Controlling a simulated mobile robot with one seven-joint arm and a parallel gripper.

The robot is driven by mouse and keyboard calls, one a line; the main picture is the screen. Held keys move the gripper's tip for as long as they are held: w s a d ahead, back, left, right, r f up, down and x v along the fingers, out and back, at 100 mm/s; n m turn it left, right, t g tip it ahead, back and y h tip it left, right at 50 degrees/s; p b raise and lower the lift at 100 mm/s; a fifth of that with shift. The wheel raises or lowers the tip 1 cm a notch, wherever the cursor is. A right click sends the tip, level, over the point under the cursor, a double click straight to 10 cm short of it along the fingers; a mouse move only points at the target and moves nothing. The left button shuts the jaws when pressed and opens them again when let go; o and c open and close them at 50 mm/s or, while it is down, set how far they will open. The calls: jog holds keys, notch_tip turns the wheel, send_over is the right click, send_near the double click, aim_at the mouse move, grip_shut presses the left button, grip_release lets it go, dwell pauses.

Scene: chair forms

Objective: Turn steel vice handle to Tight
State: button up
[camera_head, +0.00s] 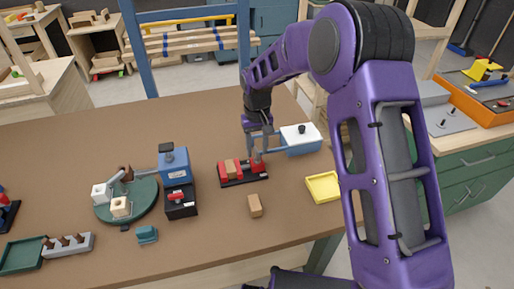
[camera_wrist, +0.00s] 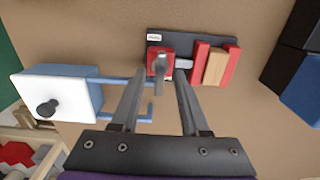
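The vice (camera_head: 243,179) has a dark base and red jaws, and a wooden block (camera_head: 232,168) sits between the jaws. In the wrist view the vice (camera_wrist: 222,42) is at the top, with the wooden block (camera_wrist: 214,67) upright between red plates. Its steel handle (camera_wrist: 159,66) stands on the left red part, pointing toward the camera. My gripper (camera_head: 258,146) is over the vice's right end. In the wrist view my open gripper (camera_wrist: 159,82) has one finger on each side of the handle, with gaps visible. A small label on the base is too small to read.
A white-topped blue box (camera_head: 301,138) with a black knob and blue bars stands close right of the gripper. A yellow tray (camera_head: 323,187) and a loose wooden block (camera_head: 255,206) lie nearer. A blue-and-black device (camera_head: 175,170) and a round green fixture (camera_head: 139,204) stand left.

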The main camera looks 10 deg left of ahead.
aim_at(258, 152)
notch_tip(258, 152, up, 17)
jog(key=p, duration=0.1)
jog(key=shift+r, duration=0.2)
dwell(0.4)
jog(key=shift+d, duration=0.1)
